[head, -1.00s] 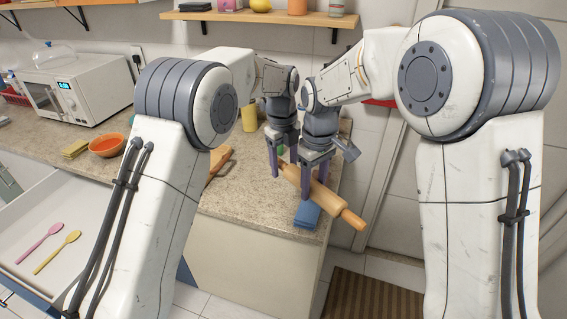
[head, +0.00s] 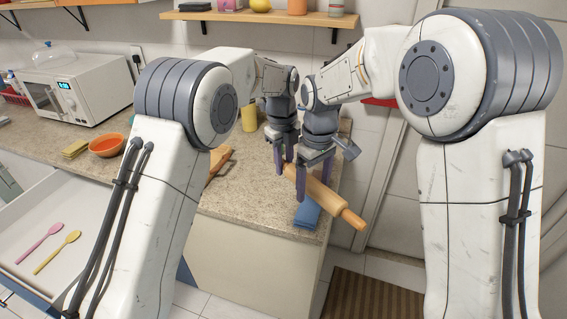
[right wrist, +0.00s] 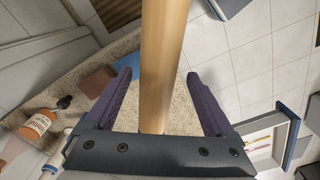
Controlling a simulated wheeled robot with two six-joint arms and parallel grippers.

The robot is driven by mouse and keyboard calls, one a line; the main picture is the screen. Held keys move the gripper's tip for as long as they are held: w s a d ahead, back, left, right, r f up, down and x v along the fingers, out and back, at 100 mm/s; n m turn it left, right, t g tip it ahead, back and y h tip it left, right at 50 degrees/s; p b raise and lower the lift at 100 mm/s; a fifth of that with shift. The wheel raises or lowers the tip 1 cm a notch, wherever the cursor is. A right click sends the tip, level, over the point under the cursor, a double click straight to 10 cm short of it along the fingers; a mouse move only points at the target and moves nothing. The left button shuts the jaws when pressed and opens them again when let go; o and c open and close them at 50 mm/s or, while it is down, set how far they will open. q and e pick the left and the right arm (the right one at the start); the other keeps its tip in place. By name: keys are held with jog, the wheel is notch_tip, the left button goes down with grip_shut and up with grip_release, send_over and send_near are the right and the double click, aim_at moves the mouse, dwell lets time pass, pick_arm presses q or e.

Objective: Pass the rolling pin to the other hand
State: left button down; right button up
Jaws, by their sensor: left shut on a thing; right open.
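The wooden rolling pin (head: 325,197) is held up at a slant above the counter's right end, one handle pointing towards the lower right. My left gripper (head: 283,160) is shut on the pin's far part, partly hidden behind my right gripper. My right gripper (head: 314,182) is open, its fingers on either side of the pin. In the right wrist view the pin (right wrist: 163,60) runs between the two spread purple fingers of this gripper (right wrist: 160,95), with gaps on both sides.
A folded blue cloth (head: 307,212) lies on the counter (head: 245,190) below the pin. A wooden board (head: 219,160) and a yellow container (head: 249,118) are left of the grippers. An orange bowl (head: 106,146) and a microwave (head: 75,90) stand further left. An open drawer (head: 85,205) holds two spoons.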

aim_at(314, 182)
notch_tip(314, 182, up, 11)
jog(key=s+a+f, duration=0.1)
jog(key=s+f, duration=0.4)
jog(key=s, duration=0.8)
jog(key=s+a+f+y, duration=0.1)
jog(key=s+f, duration=0.4)
jog(key=s, duration=0.8)
jog(key=shift+s+m, duration=0.35)
jog(key=shift+m, duration=0.05)
jog(key=shift+f, duration=0.1)
